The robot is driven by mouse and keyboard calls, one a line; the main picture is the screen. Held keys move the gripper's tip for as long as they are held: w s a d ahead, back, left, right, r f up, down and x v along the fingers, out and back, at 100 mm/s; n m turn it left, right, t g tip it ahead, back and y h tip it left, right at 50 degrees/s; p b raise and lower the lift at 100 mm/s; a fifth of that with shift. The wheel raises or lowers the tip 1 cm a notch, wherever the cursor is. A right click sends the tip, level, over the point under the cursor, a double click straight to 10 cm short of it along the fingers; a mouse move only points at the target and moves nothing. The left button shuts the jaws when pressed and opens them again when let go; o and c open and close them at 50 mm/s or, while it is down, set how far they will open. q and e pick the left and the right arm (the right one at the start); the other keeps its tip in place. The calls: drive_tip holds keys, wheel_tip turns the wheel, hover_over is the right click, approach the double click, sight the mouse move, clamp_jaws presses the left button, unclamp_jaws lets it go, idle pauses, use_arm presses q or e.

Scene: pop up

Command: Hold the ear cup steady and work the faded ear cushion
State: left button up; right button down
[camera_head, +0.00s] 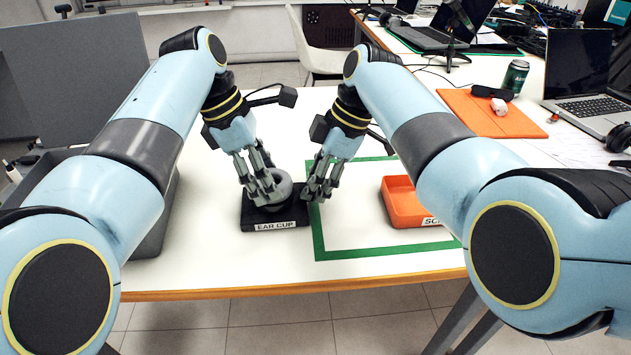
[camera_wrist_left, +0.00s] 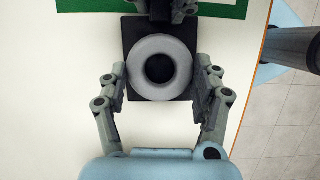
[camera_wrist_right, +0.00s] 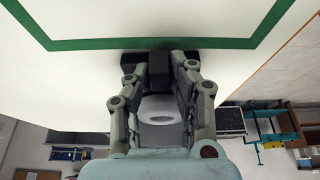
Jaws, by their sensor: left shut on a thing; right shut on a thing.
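The faded ear cushion (camera_head: 284,186) is a light grey ring lying on the black ear cup stand (camera_head: 249,219), which is labelled "EAR CUP". My left gripper (camera_head: 263,192) is shut on the cushion; in the left wrist view its fingers flank the grey ring (camera_wrist_left: 136,72). The dark ear cup beneath is mostly hidden. My right gripper (camera_head: 319,187) reaches the stand's right side and is shut on the ear cup; the right wrist view shows its fingers around a dark part (camera_wrist_right: 158,70), with the pale ring (camera_wrist_right: 160,104) seen between them.
An orange tray (camera_head: 405,205) stands at the right, inside a green outline (camera_head: 330,253) on the white table. A grey bin (camera_head: 150,235) is at the left, partly behind my arm. An orange mat (camera_head: 495,118) with a can and small items lies farther back right.

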use_arm(q)
drive_tip(key=shift+r, duration=0.2)
drive_tip(key=shift+r, duration=2.25)
drive_tip(key=a+r, duration=0.6)
use_arm(e)
drive_tip(key=c, duration=1.1)
unclamp_jaws()
drive_tip(key=shift+o, duration=0.2)
drive_tip(key=shift+r, duration=0.1)
